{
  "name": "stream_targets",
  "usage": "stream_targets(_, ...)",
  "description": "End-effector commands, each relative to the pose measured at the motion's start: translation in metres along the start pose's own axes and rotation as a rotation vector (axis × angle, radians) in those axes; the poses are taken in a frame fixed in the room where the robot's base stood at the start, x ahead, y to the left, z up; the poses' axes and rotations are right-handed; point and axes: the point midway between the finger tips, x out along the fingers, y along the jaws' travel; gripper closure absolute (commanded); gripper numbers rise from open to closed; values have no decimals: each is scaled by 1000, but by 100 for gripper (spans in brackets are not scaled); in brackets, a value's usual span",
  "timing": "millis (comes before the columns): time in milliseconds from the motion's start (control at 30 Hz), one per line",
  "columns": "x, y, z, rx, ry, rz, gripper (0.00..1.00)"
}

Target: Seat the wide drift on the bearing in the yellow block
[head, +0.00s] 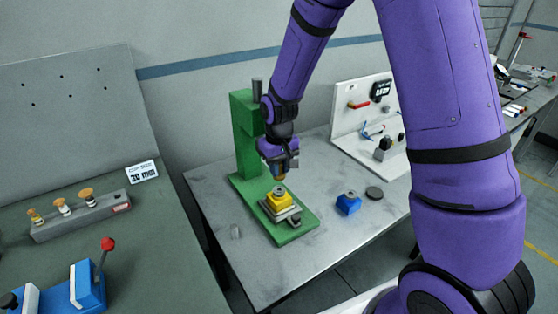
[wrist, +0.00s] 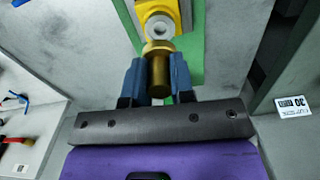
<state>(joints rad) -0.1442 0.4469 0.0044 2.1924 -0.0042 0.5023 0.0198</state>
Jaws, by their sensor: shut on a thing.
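My gripper (head: 279,172) is shut on a brass drift (wrist: 158,72), which also shows as a small brass end below the fingers in the head view (head: 281,177). The drift has a broader collar at its far end. The yellow block (head: 278,202) stands on the green press base, below my gripper. In the wrist view the yellow block (wrist: 150,8) holds a grey ring-shaped bearing (wrist: 161,27) with a pale centre. The drift's collar lies just in front of the bearing and overlaps its near edge in that view. I cannot tell whether they touch.
The green press (head: 247,135) has its column behind my gripper. A blue block (head: 348,205) and a dark disc (head: 374,193) lie to the right. A small grey cylinder (head: 236,231) stands left of the base. A rack (head: 82,217) with three brass-topped pieces is at the left.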

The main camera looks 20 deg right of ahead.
Motion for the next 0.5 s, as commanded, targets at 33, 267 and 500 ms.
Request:
stream_targets(33, 5, 0, 0, 0, -1, 0, 100)
stream_targets(267, 19, 0, 0, 0, 0, 0, 100)
stream_targets(500, 24, 0, 0, 0, 0, 0, 100)
